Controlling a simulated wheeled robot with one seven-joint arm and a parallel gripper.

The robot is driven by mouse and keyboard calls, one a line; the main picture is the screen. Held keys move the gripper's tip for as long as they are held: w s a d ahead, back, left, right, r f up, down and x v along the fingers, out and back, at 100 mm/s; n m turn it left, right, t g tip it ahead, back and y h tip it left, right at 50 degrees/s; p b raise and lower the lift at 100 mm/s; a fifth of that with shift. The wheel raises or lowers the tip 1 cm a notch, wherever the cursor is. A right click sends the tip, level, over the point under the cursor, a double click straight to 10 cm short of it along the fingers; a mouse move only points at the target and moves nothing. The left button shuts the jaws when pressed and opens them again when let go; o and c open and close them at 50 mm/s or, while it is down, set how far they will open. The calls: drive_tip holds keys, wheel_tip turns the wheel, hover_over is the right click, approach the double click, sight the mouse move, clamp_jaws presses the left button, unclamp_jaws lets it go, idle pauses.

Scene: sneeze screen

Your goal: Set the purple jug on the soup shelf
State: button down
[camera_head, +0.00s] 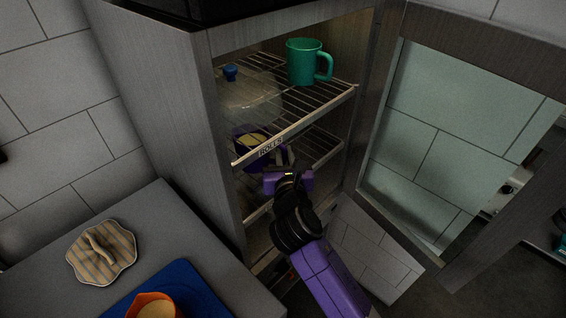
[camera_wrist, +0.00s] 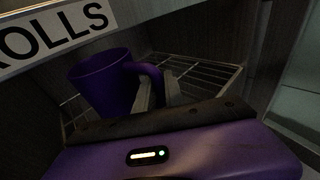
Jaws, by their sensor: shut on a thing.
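The purple jug (camera_head: 240,147) is inside the open cabinet, below the wire shelf labelled ROLLS (camera_head: 271,145). Pale yellow content shows in it. In the wrist view the jug (camera_wrist: 103,88) stands about upright, with its handle toward my gripper (camera_wrist: 155,95). My gripper (camera_head: 279,168) is shut on the handle and reaches in under the ROLLS shelf edge. A lower wire shelf (camera_head: 318,150) is at the jug's level or just beneath it; I cannot tell whether the jug touches it. No soup label is readable in view.
A green mug (camera_head: 304,62) and a clear lid with a blue knob (camera_head: 230,72) are on the ROLLS shelf. The glass door (camera_head: 470,120) stands open at right. A counter at left holds a striped lidded thing (camera_head: 101,252) and an orange bowl (camera_head: 153,305) on a blue tray.

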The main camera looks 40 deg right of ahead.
wheel_tip(320, 180, down, 2)
drive_tip(key=shift+f, duration=0.25)
drive_tip(key=shift+w+f, duration=0.25)
drive_tip(key=shift+f, duration=0.15)
drive_tip(key=c, duration=1.4)
unclamp_jaws()
drive_tip(key=shift+c, duration=0.2)
drive_tip(key=b+v, duration=0.1)
drive_tip(key=v, duration=1.1)
